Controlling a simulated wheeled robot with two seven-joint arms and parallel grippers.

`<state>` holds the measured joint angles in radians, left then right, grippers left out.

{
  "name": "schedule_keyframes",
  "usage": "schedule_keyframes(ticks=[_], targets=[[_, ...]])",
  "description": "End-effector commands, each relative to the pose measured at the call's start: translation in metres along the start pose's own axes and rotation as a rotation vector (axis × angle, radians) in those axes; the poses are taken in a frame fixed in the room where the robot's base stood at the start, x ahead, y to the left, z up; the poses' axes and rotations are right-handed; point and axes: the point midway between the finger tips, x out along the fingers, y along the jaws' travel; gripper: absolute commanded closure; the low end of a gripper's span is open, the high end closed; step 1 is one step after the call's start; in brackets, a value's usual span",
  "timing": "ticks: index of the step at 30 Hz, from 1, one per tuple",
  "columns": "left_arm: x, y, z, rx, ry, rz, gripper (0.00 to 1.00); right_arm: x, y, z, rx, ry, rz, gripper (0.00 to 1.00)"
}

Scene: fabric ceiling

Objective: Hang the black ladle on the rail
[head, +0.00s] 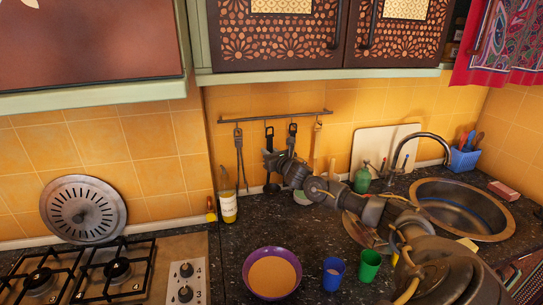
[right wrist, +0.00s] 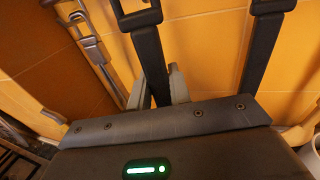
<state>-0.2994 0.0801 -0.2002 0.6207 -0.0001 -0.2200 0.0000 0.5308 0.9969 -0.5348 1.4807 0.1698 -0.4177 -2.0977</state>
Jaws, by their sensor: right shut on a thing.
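The rail (head: 262,117) is a thin dark bar on the yellow tiled wall under the cabinets. The black ladle (head: 270,186) is upright in front of the wall, with its bowl low and its handle top just under the rail. I cannot tell whether its top loop is on a hook. My right gripper (head: 268,158) is shut on the ladle's handle. In the right wrist view the black handle (right wrist: 148,45) passes between the fingers (right wrist: 161,88), and its top is cut off by the frame. My left gripper is not in view.
Metal tongs (head: 239,150) hang left of the ladle, another black utensil (head: 292,129) close at its right, and a wooden-looking one (head: 317,140) farther right. A bottle (head: 228,207), purple bowl (head: 249,282), blue cup (head: 333,273) and green cup (head: 369,266) stand on the counter.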

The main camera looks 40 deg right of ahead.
Motion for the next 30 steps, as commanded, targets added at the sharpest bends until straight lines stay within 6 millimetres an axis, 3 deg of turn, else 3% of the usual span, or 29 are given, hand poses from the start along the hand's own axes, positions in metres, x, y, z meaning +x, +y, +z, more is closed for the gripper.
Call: schedule_keyframes(ticks=[15, 30], targets=[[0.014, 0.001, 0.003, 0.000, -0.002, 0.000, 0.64, 0.032, -0.008, -0.002, 0.001, -0.001, 0.000, 1.00], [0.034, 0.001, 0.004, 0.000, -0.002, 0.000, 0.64, 0.044, -0.011, -0.011, 0.000, 0.000, 0.002, 1.00]])
